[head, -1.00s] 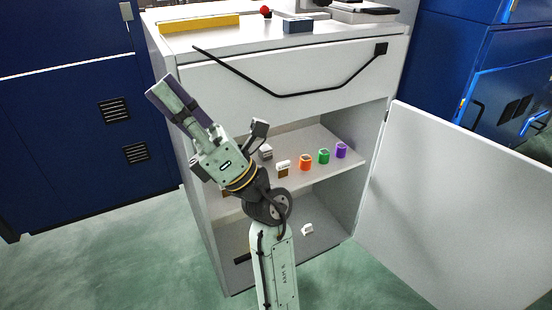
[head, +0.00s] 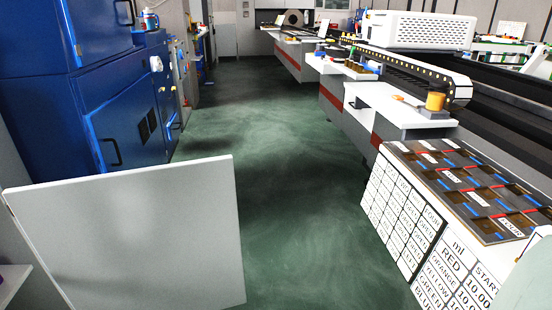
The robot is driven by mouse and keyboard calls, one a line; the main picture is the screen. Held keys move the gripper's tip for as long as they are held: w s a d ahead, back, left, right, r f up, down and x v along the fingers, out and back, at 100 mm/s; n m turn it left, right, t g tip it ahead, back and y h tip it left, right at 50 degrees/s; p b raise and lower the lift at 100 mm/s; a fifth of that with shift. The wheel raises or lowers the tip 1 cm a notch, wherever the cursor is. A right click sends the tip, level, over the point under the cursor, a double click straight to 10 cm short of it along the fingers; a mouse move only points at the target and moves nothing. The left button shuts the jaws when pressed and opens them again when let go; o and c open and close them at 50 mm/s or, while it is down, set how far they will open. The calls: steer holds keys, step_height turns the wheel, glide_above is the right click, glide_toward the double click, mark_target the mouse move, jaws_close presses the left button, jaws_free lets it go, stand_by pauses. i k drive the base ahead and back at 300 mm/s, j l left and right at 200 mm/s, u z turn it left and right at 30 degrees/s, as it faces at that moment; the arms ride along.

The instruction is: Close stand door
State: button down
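The stand door (head: 140,230) is a flat white panel at the lower left of the head view. It stands open, swung out from the stand over the green floor. Its hinge side is at the left, by the grey side of the stand. Only a sliver of the stand's shelf (head: 12,285) shows at the left edge. My gripper is not in view; a pale green rounded part at the lower right edge seems to be part of my arm.
Blue cabinets (head: 125,120) stand behind the door at the left. A long machine bench (head: 400,105) runs along the right. A labelled rack (head: 460,190) with dark compartments is at the lower right. The green floor (head: 295,200) between them is clear.

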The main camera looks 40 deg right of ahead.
mark_target(164, 237)
steer(key=i+z, duration=0.15)
steer(key=z, duration=0.2)
steer(key=i+j+z, duration=0.1)
steer(key=z, duration=0.25)
steer(key=i+j+z, duration=0.1)
steer(key=z, duration=0.3)
steer(key=i+j, duration=0.65)
